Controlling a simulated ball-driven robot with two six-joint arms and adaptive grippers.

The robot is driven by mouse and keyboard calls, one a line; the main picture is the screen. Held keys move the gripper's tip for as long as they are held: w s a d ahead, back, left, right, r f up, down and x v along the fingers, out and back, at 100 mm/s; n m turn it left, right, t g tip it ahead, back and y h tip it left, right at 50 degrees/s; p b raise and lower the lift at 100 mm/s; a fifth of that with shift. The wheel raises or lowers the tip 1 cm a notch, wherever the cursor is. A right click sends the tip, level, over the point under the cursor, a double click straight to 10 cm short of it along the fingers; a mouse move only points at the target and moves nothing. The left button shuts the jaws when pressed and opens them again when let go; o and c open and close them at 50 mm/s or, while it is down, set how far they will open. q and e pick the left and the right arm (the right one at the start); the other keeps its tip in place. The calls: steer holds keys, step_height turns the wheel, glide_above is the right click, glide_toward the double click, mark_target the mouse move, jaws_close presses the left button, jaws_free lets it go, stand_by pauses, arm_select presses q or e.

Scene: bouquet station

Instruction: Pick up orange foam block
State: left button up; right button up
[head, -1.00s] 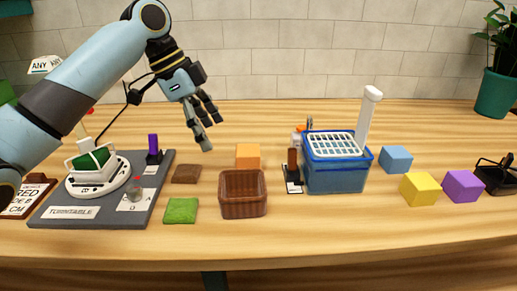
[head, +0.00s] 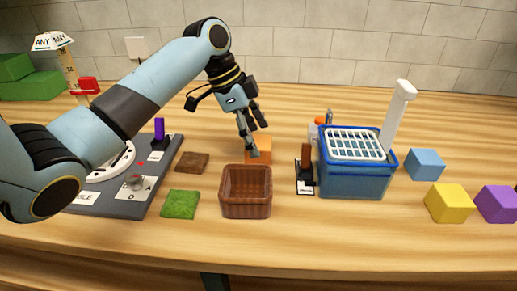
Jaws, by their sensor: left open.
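The orange foam block (head: 262,154) stands on the wooden table behind the brown basket, partly hidden by my gripper's fingers. My left gripper (head: 257,140) is open, points down and sits at the block in the picture. One finger passes in front of the block's left side and another is above its top. I cannot tell whether the fingers touch it. My right gripper is not in view.
The brown basket (head: 246,192) stands in front of the block. A blue bin (head: 356,183) with a white grate is to the right. Brown (head: 193,162) and green (head: 181,203) squares lie left. Blue, yellow and purple blocks stand at the far right.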

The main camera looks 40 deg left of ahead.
arm_select(q)
steer(key=shift+x, duration=1.25)
steer(key=c, duration=0.9)
steer(key=shift+r, duration=0.1)
